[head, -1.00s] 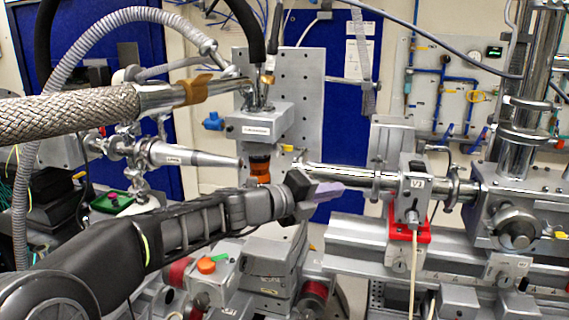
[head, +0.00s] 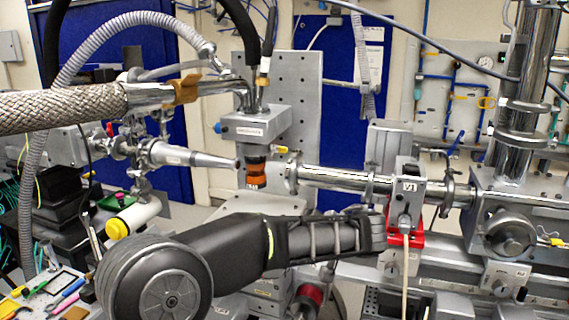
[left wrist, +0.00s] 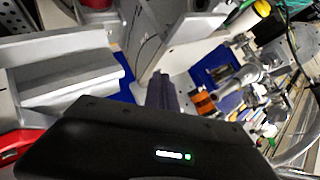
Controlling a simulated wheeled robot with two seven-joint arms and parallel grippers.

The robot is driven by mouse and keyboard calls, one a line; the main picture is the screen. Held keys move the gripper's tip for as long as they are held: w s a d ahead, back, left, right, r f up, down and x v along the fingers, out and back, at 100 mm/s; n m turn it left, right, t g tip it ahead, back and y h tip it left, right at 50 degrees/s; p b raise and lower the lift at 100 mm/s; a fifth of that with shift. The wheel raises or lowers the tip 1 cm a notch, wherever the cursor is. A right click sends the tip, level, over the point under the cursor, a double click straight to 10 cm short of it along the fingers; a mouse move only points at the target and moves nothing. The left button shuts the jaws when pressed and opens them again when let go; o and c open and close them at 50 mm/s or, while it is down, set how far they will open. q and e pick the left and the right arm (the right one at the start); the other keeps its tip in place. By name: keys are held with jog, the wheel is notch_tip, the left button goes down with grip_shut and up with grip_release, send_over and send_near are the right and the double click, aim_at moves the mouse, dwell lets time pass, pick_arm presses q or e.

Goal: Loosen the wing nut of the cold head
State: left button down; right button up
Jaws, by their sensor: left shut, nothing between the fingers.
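The cold head (head: 256,124) is a grey labelled block with hoses on top. An orange and black cylinder (head: 256,172) hangs below it; it also shows in the left wrist view (left wrist: 203,103). I cannot make out the wing nut for certain. My left gripper (left wrist: 162,92) is shut and empty, its fingers together in the left wrist view. In the head view my left arm reaches to the right, below and in front of the cold head, ending near the red bracket; the fingers are not distinct there. My right gripper is not in view.
A shiny beam pipe (head: 335,178) runs right from beside the cold head to a block marked V1 (head: 406,188) above a red bracket (head: 412,240). A grey cone nozzle (head: 195,157) points at the cold head from the left. A braided hose (head: 65,107) crosses the upper left.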

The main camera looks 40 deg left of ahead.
pick_arm(q)
jog(key=w+a+r+m+t+y, duration=0.1)
jog(key=r+m+y, duration=0.4)
jog(key=r, duration=0.8)
jog(key=a+m+t, duration=0.1)
jog(key=a+m, duration=0.1)
jog(key=m, duration=0.1)
jog(key=shift+w+m+t+y, duration=0.25)
jog(key=shift+m+t+y, duration=0.05)
jog(key=shift+y, duration=0.1)
jog(key=shift+a+r, duration=0.1)
jog(key=shift+a, duration=0.1)
jog(key=p, duration=0.4)
send_near(272, 151)
jog(key=w+a+f, duration=0.1)
jog(key=w+a, duration=0.2)
jog(key=a, duration=0.2)
jog(key=shift+w+a+f, duration=0.25)
jog(key=shift+w+f, duration=0.05)
